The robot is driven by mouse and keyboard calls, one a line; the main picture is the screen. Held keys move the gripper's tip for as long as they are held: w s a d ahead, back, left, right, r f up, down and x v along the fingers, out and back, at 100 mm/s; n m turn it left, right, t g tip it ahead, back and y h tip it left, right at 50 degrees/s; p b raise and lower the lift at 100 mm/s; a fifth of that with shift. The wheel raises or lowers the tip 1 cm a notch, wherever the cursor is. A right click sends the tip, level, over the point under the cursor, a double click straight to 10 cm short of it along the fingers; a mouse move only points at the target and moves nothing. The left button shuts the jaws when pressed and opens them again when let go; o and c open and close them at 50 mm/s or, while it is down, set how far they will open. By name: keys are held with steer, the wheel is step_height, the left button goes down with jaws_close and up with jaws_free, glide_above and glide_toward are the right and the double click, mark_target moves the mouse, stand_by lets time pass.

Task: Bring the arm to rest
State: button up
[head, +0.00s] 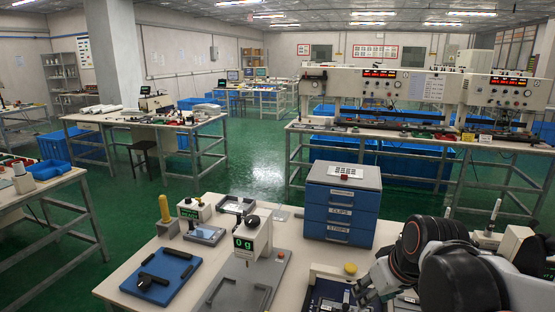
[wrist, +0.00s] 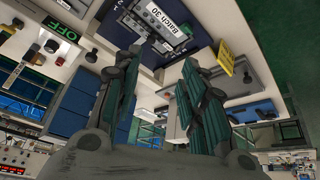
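My gripper (wrist: 162,60) shows in the wrist view with its two dark green ribbed fingers spread well apart and nothing between them. In the head view my arm reaches in from the lower right, with my gripper (head: 366,290) above the front right of the workbench (head: 285,292). It is beside a dark blue plate (head: 327,290), which my arm partly hides. In the wrist view a keypad-like panel labelled "Batch 30" (wrist: 163,22) lies on a dark blue surface beyond the fingertips. I cannot tell the exact gap between gripper and bench.
A blue drawer box (head: 341,208) stands behind my gripper. A scale reading "0 g" (head: 250,246), a blue mat with black fixtures (head: 163,274) and a yellow-handled tool (head: 164,212) are to the left. A long test bench (head: 430,140) stands behind. Green floor is free at centre left.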

steer(key=s+r+m+t+h, duration=0.1)
steer(key=s+r+m+t, duration=0.1)
steer(key=s, duration=0.9)
steer(key=shift+a+r+m, duration=0.45)
steer(key=shift+m, duration=0.05)
